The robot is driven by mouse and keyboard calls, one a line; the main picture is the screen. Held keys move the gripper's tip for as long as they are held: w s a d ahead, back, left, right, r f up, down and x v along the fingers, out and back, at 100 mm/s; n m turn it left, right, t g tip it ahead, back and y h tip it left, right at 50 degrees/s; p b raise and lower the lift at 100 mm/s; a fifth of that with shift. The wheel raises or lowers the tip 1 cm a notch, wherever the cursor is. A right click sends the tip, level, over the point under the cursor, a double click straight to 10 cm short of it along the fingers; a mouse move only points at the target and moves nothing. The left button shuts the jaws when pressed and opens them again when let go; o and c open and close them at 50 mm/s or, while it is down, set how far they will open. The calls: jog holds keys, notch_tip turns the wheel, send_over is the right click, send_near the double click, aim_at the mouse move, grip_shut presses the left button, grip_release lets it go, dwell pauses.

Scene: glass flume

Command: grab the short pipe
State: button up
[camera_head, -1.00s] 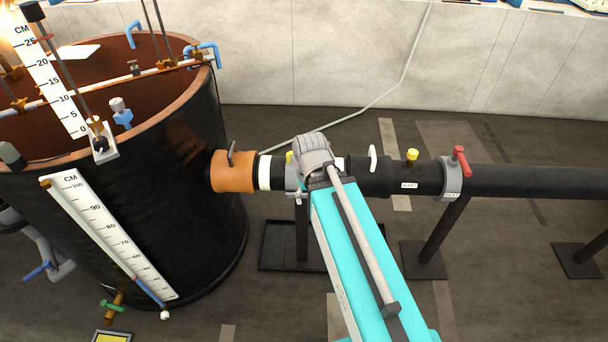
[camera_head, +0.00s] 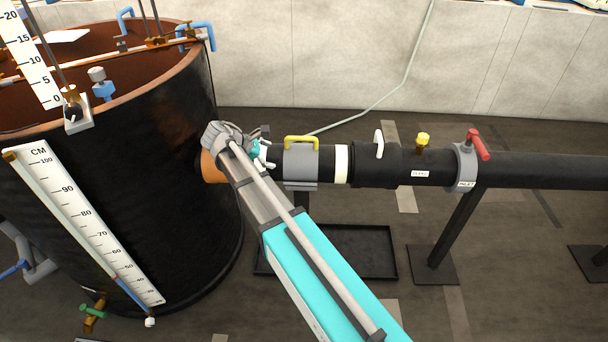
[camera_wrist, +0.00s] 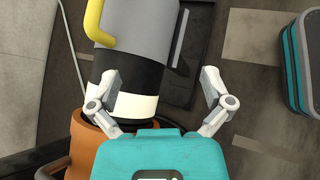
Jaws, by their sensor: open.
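The short pipe (camera_head: 318,164), with a grey saddle, a yellow handle and white end bands, lies level between the orange socket (camera_head: 212,166) on the tank and the long black pipe. In the wrist view the short pipe (camera_wrist: 128,73) runs under my gripper (camera_wrist: 160,78), its white band near the orange socket (camera_wrist: 92,150). My gripper (camera_head: 262,152) is open and empty, over the tank-side end of the short pipe. Its fingers appear on either side of the black part; I cannot tell how far above it they are. My arm hides part of that end in the head view.
The large black tank (camera_head: 120,215) stands close on the left. The long black pipe (camera_head: 545,171) with a red handle (camera_head: 478,144) continues right on stands. A black tray (camera_head: 368,250) lies on the floor below. Floor in front is mostly clear.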

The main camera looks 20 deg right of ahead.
jog(key=w+a+n+t+h+b, duration=0.1)
jog(key=w+a+n+h+b, duration=0.2)
jog(key=w+a+n, duration=0.2)
jog(key=shift+w+a+t, duration=0.4)
jog(key=shift+a, duration=0.3)
jog(key=shift+f, duration=0.1)
jog(key=b, duration=0.4)
send_near(285, 148)
jog(key=shift+w+x, duration=0.1)
jog(key=shift+x, duration=1)
jog(key=shift+w+x, duration=0.15)
jog(key=shift+x, duration=0.9)
jog(key=shift+b+x, duration=0.9)
jog(key=shift+x, duration=1.65)
jog(key=shift+s, duration=0.1)
